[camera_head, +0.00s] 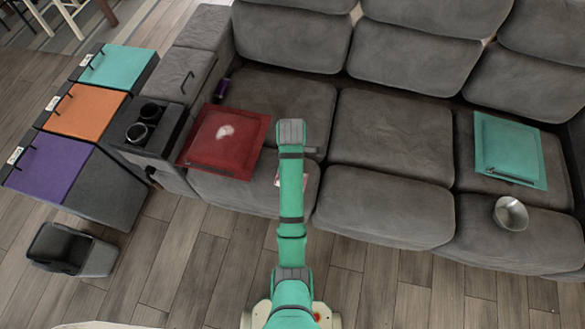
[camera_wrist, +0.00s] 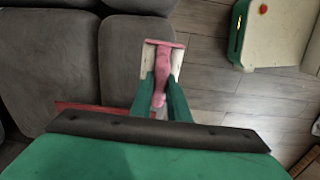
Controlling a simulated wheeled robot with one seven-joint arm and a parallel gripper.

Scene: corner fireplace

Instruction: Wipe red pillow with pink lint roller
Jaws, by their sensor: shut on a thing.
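The red pillow (camera_head: 205,155) lies flat on the left seat of the grey sofa, with a pale whitish patch (camera_head: 225,131) on its upper face. In the wrist view only a thin red edge of it (camera_wrist: 85,106) shows beyond my wrist. My gripper (camera_wrist: 162,65) is shut on the pink lint roller (camera_wrist: 163,55), which sits between its two fingers. In the head view my arm stands just right of the pillow and hides most of the gripper and the roller.
A teal pillow (camera_head: 508,150) and a metal bowl (camera_head: 510,213) are on the sofa's right seat. A cup-holder console (camera_head: 160,122) and teal, orange and purple lidded bins stand at left. A dark open bin (camera_head: 72,250) is on the floor. The middle seat (camera_head: 390,130) is clear.

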